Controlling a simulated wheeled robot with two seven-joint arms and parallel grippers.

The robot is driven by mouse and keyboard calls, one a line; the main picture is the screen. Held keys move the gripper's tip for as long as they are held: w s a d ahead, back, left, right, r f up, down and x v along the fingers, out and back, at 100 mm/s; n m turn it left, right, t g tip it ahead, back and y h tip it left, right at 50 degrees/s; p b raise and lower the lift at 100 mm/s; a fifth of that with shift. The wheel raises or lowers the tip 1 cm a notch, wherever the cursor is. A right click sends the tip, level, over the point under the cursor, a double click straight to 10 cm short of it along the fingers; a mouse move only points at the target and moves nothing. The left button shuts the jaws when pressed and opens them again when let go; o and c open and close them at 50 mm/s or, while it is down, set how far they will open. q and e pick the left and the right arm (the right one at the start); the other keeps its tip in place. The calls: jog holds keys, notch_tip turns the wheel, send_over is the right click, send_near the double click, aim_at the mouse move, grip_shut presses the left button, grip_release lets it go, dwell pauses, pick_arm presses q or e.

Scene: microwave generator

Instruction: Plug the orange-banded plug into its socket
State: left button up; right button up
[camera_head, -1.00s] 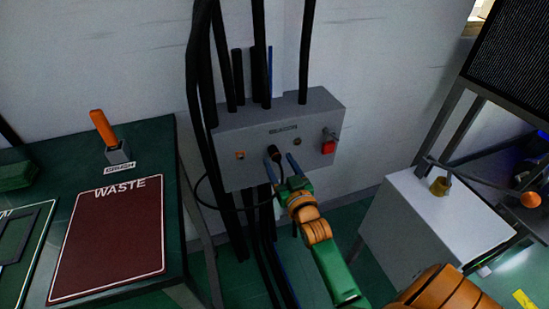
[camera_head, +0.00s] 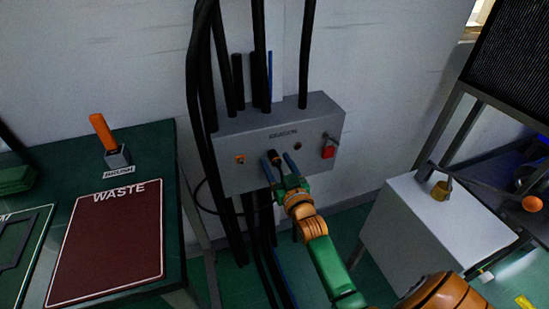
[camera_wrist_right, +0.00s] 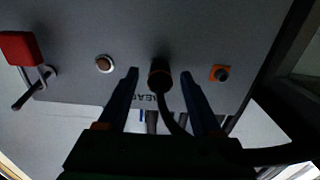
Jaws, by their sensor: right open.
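The black plug with an orange band (camera_head: 275,157) stands against the front of the grey box (camera_head: 235,180), near the middle of its face. In the right wrist view the plug (camera_wrist_right: 160,74) points end-on at the panel, its black cable curving down to the right. I cannot tell how deep it sits. My right gripper (camera_head: 279,163) is open, its blue fingers on either side of the plug with gaps visible in the right wrist view (camera_wrist_right: 160,78). An orange-ringed socket (camera_wrist_right: 221,73) and a pale-ringed round fitting (camera_wrist_right: 104,64) flank the plug. My left gripper is not in view.
A red padlock (camera_head: 328,152) hangs at the box's right. Thick black cables (camera_head: 196,80) run down the wall beside the box. A table with a red WASTE mat (camera_head: 110,240) stands left; a white cabinet (camera_head: 430,220) stands right.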

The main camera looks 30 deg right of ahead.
aim_at(279, 166)
jog(key=shift+r, duration=0.1)
dwell(0.6)
grip_shut()
dwell(1.5)
jog(key=shift+s+p, duration=0.1)
jog(key=shift+p, duration=0.25)
jog(key=shift+s+a+p, duration=0.2)
jog(key=shift+s+p, duration=0.1)
jog(key=shift+s, duration=0.35)
jog(key=shift+p+v, duration=1.2)
jog(key=shift+v, duration=1.05)
